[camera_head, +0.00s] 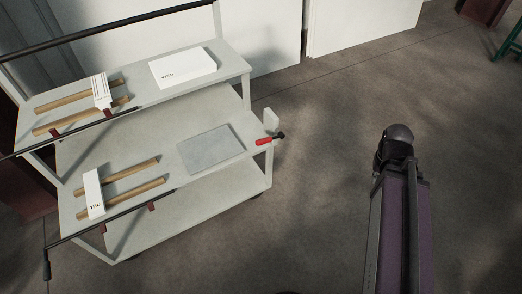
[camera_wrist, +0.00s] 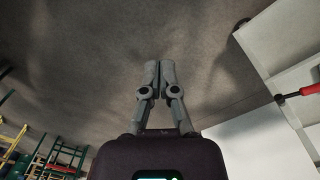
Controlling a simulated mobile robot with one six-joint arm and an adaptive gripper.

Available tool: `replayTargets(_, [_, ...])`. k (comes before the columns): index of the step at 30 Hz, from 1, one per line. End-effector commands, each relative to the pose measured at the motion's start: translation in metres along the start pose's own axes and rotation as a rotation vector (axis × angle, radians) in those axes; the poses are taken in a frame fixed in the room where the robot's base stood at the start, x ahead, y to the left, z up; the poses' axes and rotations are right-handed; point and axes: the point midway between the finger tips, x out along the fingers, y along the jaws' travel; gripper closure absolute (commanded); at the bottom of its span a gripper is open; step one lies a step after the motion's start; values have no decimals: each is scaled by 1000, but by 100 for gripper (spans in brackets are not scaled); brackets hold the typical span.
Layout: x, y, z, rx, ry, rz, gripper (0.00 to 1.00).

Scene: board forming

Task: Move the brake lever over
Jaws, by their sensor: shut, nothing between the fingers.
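The brake lever (camera_head: 264,141) has a red grip and a dark pivot, and sits at the right end of the grey cart's middle shelf, beside a corner post. Its red grip also shows at the right edge of the wrist view (camera_wrist: 301,92). My gripper (camera_wrist: 159,66) is shut and empty, its two grey fingers together over bare floor. It is apart from the lever, which lies to its right in the wrist view. In the head view my arm stands right of the cart, and the fingers cannot be made out there.
The cart (camera_head: 258,176) carries wooden bars (camera_head: 120,197), a grey slab (camera_head: 211,149), a white block (camera_head: 183,68) and a white block marked THU (camera_head: 93,193). A dark rail runs along its front. White panels (camera_head: 365,25) stand behind. The floor between cart and arm is clear.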

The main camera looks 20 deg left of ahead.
Motion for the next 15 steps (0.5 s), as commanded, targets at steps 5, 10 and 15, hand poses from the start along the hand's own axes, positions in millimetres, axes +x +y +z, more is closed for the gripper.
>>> replayTargets(5, [33, -6, -12, -115, 1, 90, 100])
replayTargets(10, [63, -12, -27, -257, -2, 207, 100])
replayTargets(15, [89, -20, -43, -404, -12, 332, 100])
